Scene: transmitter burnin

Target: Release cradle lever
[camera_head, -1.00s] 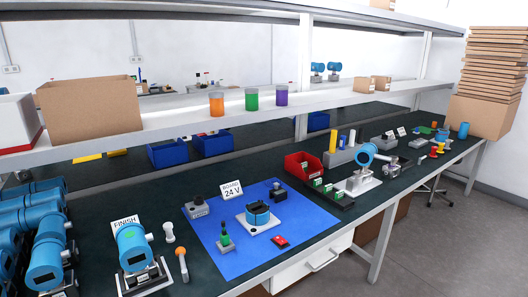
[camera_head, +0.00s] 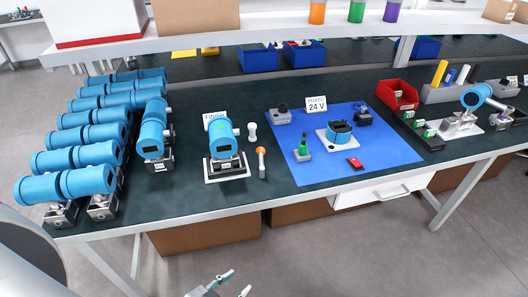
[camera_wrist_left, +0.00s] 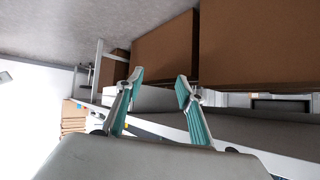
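A blue transmitter (camera_head: 223,139) sits in a cradle (camera_head: 226,167) on a white plate by the FINISH sign. An orange-tipped stick (camera_head: 261,160) stands beside that plate; I cannot tell whether it is a lever. Another blue transmitter (camera_head: 474,97) sits tilted on a grey fixture (camera_head: 460,124) on a white base at the right. No lever shows clearly on either. My left gripper (camera_head: 238,283) is at the bottom edge, in front of and away from the bench. In the left wrist view my left gripper (camera_wrist_left: 160,82) has its fingers apart, with nothing between them. My right gripper is not seen.
Several blue transmitters (camera_head: 85,183) in cradles fill the bench's left end. A blue mat (camera_head: 320,172) holds small parts and an opened blue housing (camera_head: 340,133). A red bin (camera_head: 397,95) stands behind right. A shelf (camera_head: 280,38) overhangs the back. Cardboard boxes (camera_head: 205,232) stand below.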

